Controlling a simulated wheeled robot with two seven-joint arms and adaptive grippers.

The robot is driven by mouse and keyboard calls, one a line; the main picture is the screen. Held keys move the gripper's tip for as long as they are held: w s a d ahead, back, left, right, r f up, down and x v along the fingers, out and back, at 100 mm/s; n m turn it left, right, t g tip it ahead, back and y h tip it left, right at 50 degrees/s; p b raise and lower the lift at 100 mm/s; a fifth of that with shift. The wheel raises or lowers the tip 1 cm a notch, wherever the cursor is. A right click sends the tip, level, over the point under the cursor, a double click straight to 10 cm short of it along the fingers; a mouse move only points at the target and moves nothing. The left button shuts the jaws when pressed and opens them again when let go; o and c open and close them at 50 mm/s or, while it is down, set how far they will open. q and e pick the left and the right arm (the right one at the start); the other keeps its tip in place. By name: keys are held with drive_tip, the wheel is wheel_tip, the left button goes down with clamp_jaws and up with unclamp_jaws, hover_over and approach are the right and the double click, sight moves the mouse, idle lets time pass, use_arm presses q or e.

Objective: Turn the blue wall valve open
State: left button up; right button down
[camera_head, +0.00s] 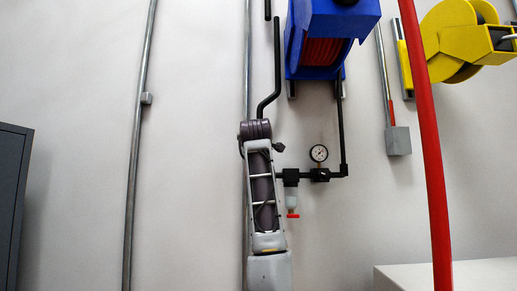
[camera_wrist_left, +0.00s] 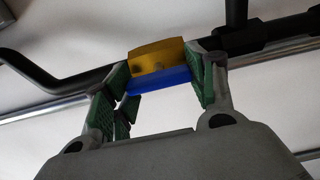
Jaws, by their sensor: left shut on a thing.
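The blue wall valve shows in the left wrist view as a flat blue handle (camera_wrist_left: 160,80) below a brass-yellow block (camera_wrist_left: 162,56), in front of the pale wall and dark pipe. My left gripper (camera_wrist_left: 163,74) is shut on the blue handle, with one green-padded finger on each side of it. In the head view my left arm rises through the middle, and it hides the valve and the gripper's fingers. My right gripper is in neither view.
A dark pipe (camera_head: 277,62) runs down behind my arm. A round gauge (camera_head: 319,153) and a red-tipped filter (camera_head: 292,202) sit right of it. Above hangs a blue hose reel (camera_head: 334,22); a red hose (camera_head: 430,150) crosses at right. The wall left of my arm is mostly clear.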

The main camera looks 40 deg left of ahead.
use_arm(q)
drive_tip(key=o, duration=1)
drive_tip(key=shift+o, duration=0.2)
drive_tip(key=shift+s, duration=0.1)
drive_tip(key=v, duration=1.2)
drive_tip(key=shift+f, duration=0.1)
